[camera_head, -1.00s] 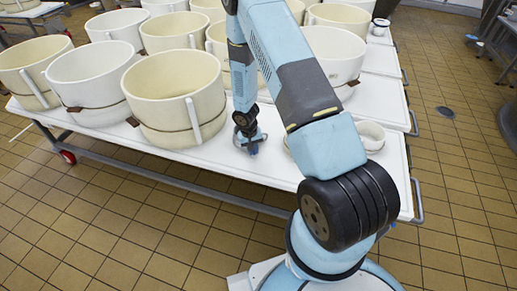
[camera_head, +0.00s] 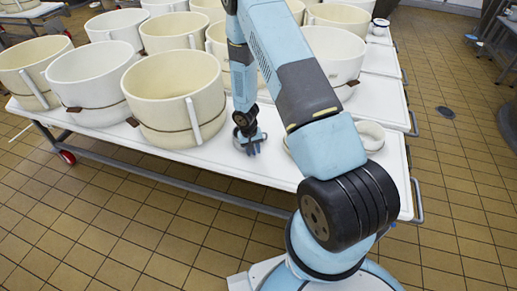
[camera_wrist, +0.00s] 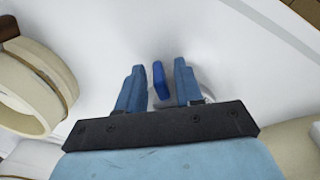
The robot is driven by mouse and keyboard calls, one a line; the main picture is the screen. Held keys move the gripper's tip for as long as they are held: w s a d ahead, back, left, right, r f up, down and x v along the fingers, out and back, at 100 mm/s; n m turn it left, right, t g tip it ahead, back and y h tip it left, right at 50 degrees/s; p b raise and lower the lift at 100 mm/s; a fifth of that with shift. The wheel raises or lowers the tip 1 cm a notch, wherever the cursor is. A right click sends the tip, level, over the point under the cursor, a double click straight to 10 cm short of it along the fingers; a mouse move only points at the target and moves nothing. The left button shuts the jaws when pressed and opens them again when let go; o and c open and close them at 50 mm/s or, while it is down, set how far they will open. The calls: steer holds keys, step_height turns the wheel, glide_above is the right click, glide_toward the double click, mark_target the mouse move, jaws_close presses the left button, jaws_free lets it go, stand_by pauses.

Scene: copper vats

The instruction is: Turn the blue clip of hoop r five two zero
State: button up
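The blue clip (camera_wrist: 158,80) is a small dark-blue upright piece in the wrist view, leaning slightly. My gripper (camera_wrist: 156,68) is open, with one finger on each side of the clip. Narrow gaps show between clip and fingers, so it is not gripped. A pale grey part shows partly behind the clip's lower end, mostly hidden by my gripper. I cannot read any label or tell which hoop is r520. In the head view my gripper (camera_head: 249,147) points down just above the white table (camera_head: 235,168), and the clip cannot be told apart there.
Several cream tubs (camera_head: 173,98) stand left of and behind my gripper. A small cream ring (camera_head: 370,134) lies to its right. In the wrist view a cream hoop (camera_wrist: 28,92) is at the left and another pale rim at lower right. The table's front strip is clear.

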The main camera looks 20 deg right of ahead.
step_height(320, 180, up, 14)
steer(key=a, duration=0.1)
steer(key=shift+a+f, duration=0.2)
steer(key=shift+a, duration=0.05)
stand_by(0.5)
